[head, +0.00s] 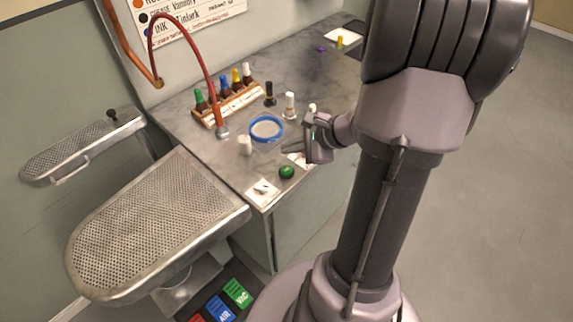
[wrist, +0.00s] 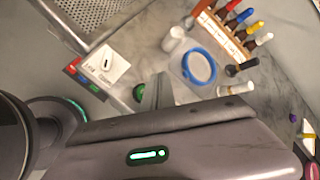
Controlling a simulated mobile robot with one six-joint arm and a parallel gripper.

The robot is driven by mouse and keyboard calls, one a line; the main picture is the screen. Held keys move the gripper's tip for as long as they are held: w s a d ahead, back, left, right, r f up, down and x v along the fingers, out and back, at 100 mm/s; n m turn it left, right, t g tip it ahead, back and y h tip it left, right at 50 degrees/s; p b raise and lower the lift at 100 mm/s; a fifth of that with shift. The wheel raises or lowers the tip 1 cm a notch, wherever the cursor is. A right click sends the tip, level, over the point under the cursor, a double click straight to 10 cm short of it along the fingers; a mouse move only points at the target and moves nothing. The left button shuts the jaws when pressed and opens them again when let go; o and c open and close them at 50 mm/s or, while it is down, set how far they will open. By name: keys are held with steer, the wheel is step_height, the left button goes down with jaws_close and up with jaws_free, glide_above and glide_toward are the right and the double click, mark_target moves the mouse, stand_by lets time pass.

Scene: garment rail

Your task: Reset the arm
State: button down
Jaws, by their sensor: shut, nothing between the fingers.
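My arm rises at the right of the head view, and my gripper (head: 290,149) reaches in over the right edge of the grey worktop (head: 186,98). Its fingers point left, toward the blue-rimmed round dish (head: 266,129). In the wrist view my gripper (wrist: 159,88) shows as a grey wedge at the lower middle, shut and empty. It appears above the worktop, beside the dish (wrist: 199,66) and a green round object (wrist: 139,92). My arm hides part of the worktop's right side.
A wooden rack (head: 236,104) holds several coloured bottles. A white cup (head: 245,145), a black bottle (head: 270,94) and a white bottle (head: 290,105) stand near the dish. The green object (head: 286,172) sits near the front edge. A perforated metal board (head: 155,225) is at left; open floor (head: 490,190) lies right.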

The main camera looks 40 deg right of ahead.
stand_by(0.3)
steer(key=s+a+r+n+g, duration=0.1)
steer(key=a+r+n, duration=0.25)
steer(key=a, duration=0.35)
steer(key=s+a+r+n+g+y, duration=0.1)
steer(key=a+r+n, duration=0.25)
steer(key=a, duration=0.45)
steer(key=s+a+r+n+g, duration=0.1)
steer(key=a+r+n, duration=0.2)
steer(key=a+n, duration=0.3)
steer(key=s+a+r+n+h, duration=0.1)
steer(key=s+a+r+n, duration=0.3)
steer(key=s+a+n, duration=0.2)
steer(key=shift+s+a+h, duration=0.3)
steer(key=shift+s, duration=0.95)
steer(key=shift+r, duration=0.1)
